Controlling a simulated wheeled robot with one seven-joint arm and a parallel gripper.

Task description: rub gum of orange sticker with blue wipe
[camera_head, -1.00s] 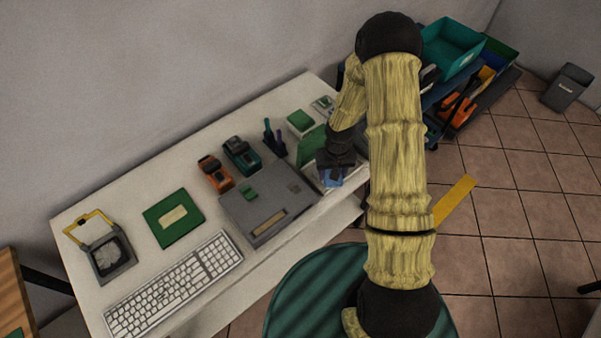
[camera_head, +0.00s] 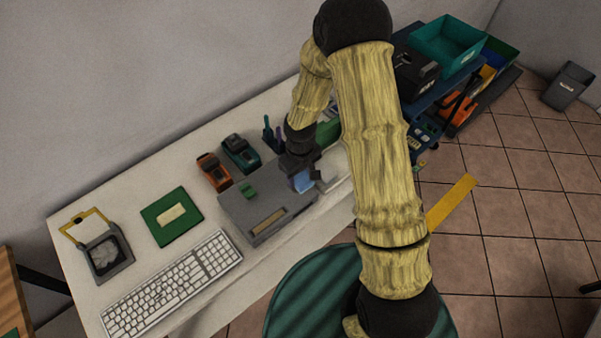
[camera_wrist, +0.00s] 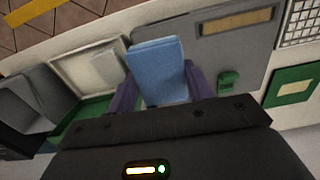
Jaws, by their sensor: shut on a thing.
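My gripper (camera_head: 298,163) is shut on a blue wipe (camera_head: 304,182) and holds it over the right end of a grey flat case (camera_head: 235,212) on the white desk. In the wrist view, the wipe (camera_wrist: 158,68) stands out between my two purple-grey fingers (camera_wrist: 162,90). The case (camera_wrist: 262,45) is to its right there, with a tan strip (camera_wrist: 237,20) and a small green block (camera_wrist: 229,79) on it. I cannot make out an orange sticker or its gum. I cannot tell whether the wipe touches the case.
Behind the case stand an orange device (camera_head: 214,171) and a teal device (camera_head: 240,152). A green board (camera_head: 172,217), a keyboard (camera_head: 175,283) and a yellow-framed box (camera_head: 108,257) lie to the left. A white open box (camera_wrist: 88,70) is beside the wipe in the wrist view.

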